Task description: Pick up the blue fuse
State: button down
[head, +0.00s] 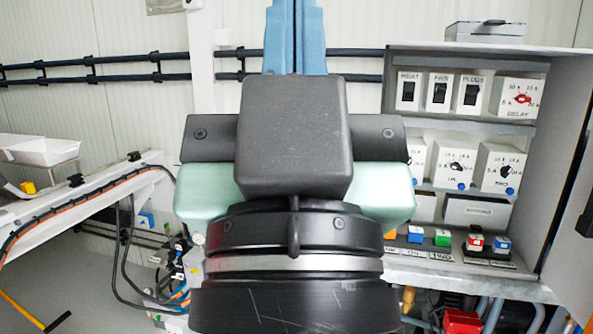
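Two small blue-topped blocks stand on the shelf ledge of the grey cabinet, among coloured fuse-like pieces: one blue piece (416,234) at the left and one blue piece (502,243) at the right, in a black base. I cannot tell which is the task's blue fuse. A green piece (442,237) and a red piece (475,241) stand between them. My gripper (295,30) fills the middle of the head view, pointing up and away. I see nothing held. The gripper is left of the cabinet.
The grey cabinet (468,52) has switches and dials above the ledge, and an open door (578,200) at right. A white sloping beam with cables (90,207) and a white tray (38,150) are at left. Black rails (120,69) run along the back wall. Hoses lie below.

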aim_at(502, 245)
jog(key=i+j+z, duration=0.15)
jog(key=i, duration=0.25)
jog(key=i+j+z, duration=0.1)
jog(key=i, duration=0.25)
jog(key=i+j+z, duration=0.15)
jog(key=i, duration=0.25)
jog(key=i+l+z, duration=0.1)
jog(key=z, duration=0.3)
jog(key=i+z, duration=0.4)
jog(key=k, duration=0.05)
